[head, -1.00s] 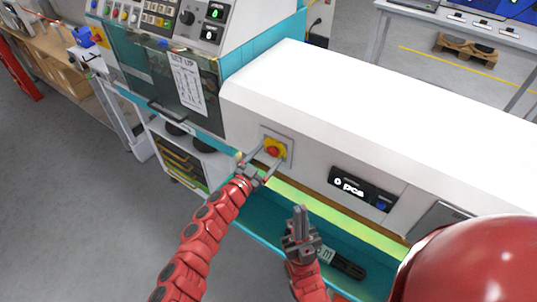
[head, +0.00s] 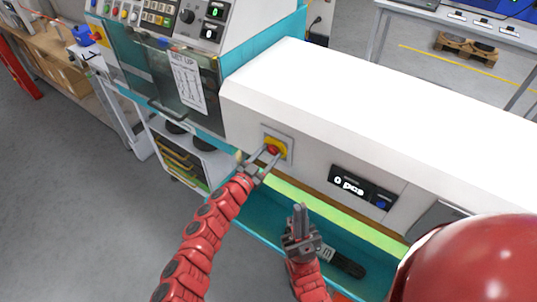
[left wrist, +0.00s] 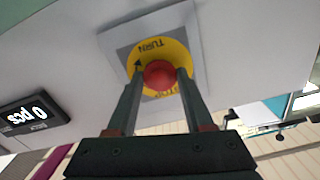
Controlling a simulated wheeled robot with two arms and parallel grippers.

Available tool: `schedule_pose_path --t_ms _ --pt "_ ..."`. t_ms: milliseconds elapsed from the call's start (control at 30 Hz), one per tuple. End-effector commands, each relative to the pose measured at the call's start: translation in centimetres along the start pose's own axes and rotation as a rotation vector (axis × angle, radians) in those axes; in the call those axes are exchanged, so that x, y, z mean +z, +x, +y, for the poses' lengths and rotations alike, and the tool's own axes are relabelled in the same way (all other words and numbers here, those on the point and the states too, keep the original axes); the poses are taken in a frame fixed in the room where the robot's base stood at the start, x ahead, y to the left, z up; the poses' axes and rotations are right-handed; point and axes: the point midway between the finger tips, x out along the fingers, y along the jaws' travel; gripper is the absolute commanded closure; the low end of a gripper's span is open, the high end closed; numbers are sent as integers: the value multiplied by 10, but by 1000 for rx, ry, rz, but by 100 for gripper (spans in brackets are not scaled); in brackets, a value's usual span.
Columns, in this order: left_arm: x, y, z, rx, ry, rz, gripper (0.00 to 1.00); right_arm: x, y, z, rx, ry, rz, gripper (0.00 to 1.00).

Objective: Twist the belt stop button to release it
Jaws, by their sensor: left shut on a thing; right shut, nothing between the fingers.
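The belt stop button is a red knob (left wrist: 160,75) on a round yellow plate (left wrist: 148,53) marked "TURN" and "STOP", set in a grey square on the white machine front. In the head view the red button (head: 272,150) sits low on the white housing. My left gripper (head: 267,157) reaches it, its two fingers on either side of the knob; in the left wrist view the fingertips (left wrist: 158,76) are shut on it. My right gripper (head: 299,208) is shut and empty, pointing up in front of the teal tray, apart from the machine front.
A small black counter display (head: 362,188) reading "0 pcs" is right of the button. A teal trough (head: 270,215) with a green-yellow edge strip runs below, holding a dark object (head: 347,264). A white cart (head: 205,160) stands left. Grey floor is open at lower left.

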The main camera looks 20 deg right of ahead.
Motion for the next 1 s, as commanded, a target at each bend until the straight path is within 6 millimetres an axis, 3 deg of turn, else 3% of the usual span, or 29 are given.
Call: schedule_pose_path --t_ms 367,1000 --pt "4 -1 0 -2 133 -2 100 2 -12 -1 0 0 0 100" --pt "3 0 0 -1 604 -3 100 6 -38 -2 0 0 0 100"
